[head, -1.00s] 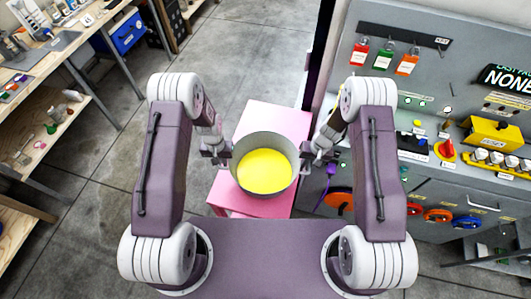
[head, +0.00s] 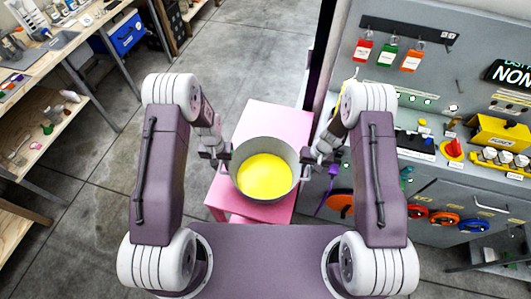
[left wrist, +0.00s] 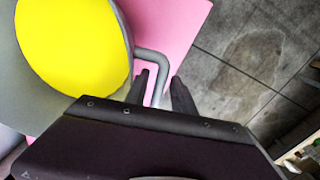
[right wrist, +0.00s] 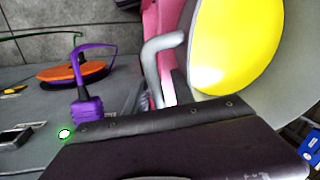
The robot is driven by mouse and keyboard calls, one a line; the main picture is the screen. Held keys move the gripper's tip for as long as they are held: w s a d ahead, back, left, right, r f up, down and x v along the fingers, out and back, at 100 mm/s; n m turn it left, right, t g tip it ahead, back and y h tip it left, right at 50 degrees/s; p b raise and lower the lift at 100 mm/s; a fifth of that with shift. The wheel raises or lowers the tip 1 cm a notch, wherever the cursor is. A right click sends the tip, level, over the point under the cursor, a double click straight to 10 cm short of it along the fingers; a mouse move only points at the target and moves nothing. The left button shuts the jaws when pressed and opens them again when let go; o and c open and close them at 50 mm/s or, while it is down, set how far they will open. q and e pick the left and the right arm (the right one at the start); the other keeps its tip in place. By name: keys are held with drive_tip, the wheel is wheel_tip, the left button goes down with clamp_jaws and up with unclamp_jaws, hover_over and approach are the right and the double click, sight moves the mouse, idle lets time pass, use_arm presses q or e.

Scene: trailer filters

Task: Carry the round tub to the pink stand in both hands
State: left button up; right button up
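The round tub (head: 238,181) is grey with yellow contents and a handle on each side. It sits over the pink stand (head: 277,119), upright, between my grippers; whether its base touches the stand is hidden. My left gripper (head: 222,154) is at the left handle. In the left wrist view its fingers (left wrist: 160,90) are apart, with the bent grey handle (left wrist: 150,57) between them. My right gripper (head: 307,157) is at the right handle. In the right wrist view its fingers (right wrist: 157,92) look apart, with the handle (right wrist: 151,62) between them.
A grey equipment panel (head: 440,90) with knobs and hanging tags stands close on the right. A purple clip (right wrist: 88,100) and an orange disc (right wrist: 72,70) are near my right gripper. A wooden workbench (head: 60,60) stands at the left. Bare floor (head: 235,60) lies beyond the stand.

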use_arm(q)
wheel_tip(320, 180, up, 6)
drive_tip(key=shift+f, duration=0.15)
use_arm(e)
wheel_tip(320, 180, up, 12)
drive_tip(key=d, duration=0.2)
drive_tip(key=shift+d, duration=0.15)
drive_tip(key=shift+s, duration=0.1)
